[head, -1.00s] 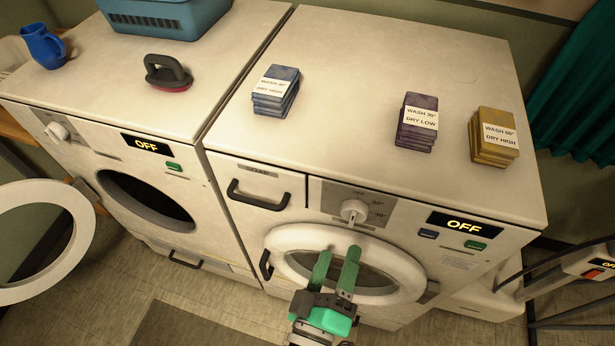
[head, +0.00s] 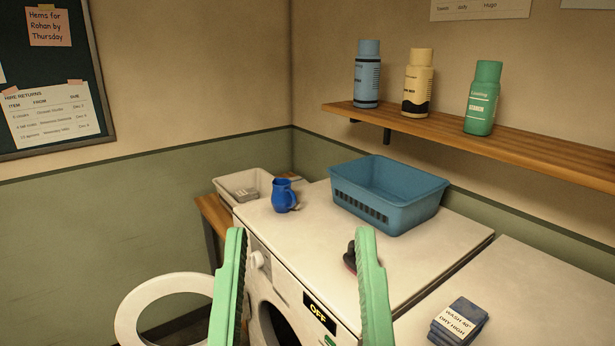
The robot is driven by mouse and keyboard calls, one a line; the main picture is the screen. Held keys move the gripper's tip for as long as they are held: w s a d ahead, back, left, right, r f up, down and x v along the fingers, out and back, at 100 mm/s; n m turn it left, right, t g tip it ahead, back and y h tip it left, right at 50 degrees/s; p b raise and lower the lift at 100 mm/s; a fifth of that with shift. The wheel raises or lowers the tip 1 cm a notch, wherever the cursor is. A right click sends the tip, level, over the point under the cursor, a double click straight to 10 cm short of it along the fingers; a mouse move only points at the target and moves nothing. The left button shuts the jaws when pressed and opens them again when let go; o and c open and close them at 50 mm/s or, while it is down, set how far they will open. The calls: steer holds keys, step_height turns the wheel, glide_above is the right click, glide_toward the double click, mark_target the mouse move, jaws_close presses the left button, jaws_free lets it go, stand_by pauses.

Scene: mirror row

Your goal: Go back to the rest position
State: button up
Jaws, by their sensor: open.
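My gripper (head: 302,250) is in the lower middle of the head view, its two green fingers raised and spread wide apart. Nothing is between the fingers that they touch; the machine on the left (head: 437,267) shows behind them. The gripper is open and empty. The rest of my arm is below the picture's edge.
A blue basket (head: 390,198), a blue jug (head: 284,195) and a dark-handled object (head: 349,259) stand on the left machine, whose round door (head: 128,318) hangs open. Folded blue cloths (head: 457,322) lie at lower right. A wall shelf (head: 540,151) holds several bottles.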

step_height(320, 180, up, 19)
steer(key=p, duration=1.5)
steer(key=shift+w+f, duration=0.1)
